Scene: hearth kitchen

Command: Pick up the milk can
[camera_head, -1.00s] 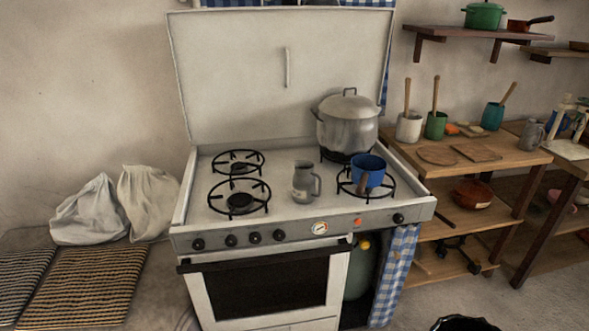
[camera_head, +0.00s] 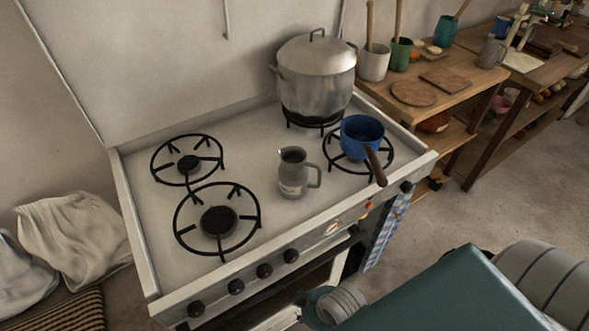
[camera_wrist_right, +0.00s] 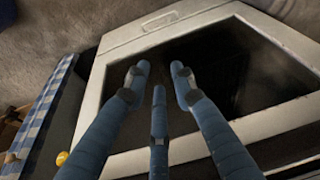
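The milk can looks to be the small grey metal jug (camera_head: 293,173) with a side handle, upright on the stove top (camera_head: 265,205) between the burners. A similar grey jug (camera_head: 491,52) stands on the wooden table at the back right. In the right wrist view my right gripper (camera_wrist_right: 159,84) has its fingers apart with nothing between them. It faces the front of the oven door (camera_wrist_right: 200,65), below the stove top and apart from the jug. My right arm comes in at the lower right of the head view. My left gripper is in neither view.
A large lidded pot (camera_head: 315,85) stands behind the jug. A blue saucepan (camera_head: 361,130) stands right of it, its brown handle pointing forward. Burner grates (camera_head: 217,220) lie to the left. The stove lid (camera_head: 180,60) rises behind.

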